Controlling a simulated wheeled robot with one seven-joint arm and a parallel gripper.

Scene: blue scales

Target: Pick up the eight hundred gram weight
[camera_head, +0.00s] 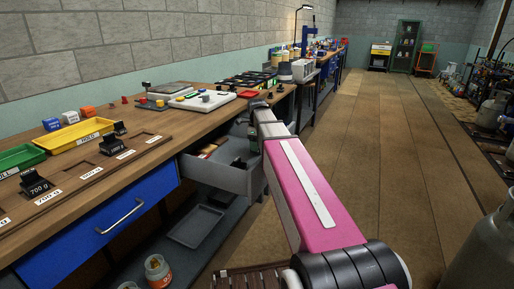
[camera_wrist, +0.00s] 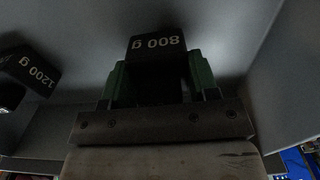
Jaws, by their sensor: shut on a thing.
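The 800 gram weight (camera_wrist: 157,43) is a black block with white lettering, upside down in the wrist view. My gripper (camera_wrist: 159,72) has its green fingers on both sides of it and is shut on it. They are inside the open grey drawer (camera_head: 222,177). In the head view my arm reaches into this drawer and hides most of the gripper and the weight. I cannot tell whether the weight touches the drawer floor. A black 1200 gram weight (camera_wrist: 36,66) lies to the left of it in the wrist view.
The drawer walls stand close around my gripper. Above is the wooden bench (camera_head: 150,105) with a yellow tray (camera_head: 82,135), a green tray (camera_head: 20,158), a 700 gram weight (camera_head: 34,183) and a white scale (camera_head: 202,101). A blue drawer front (camera_head: 95,225) is at left.

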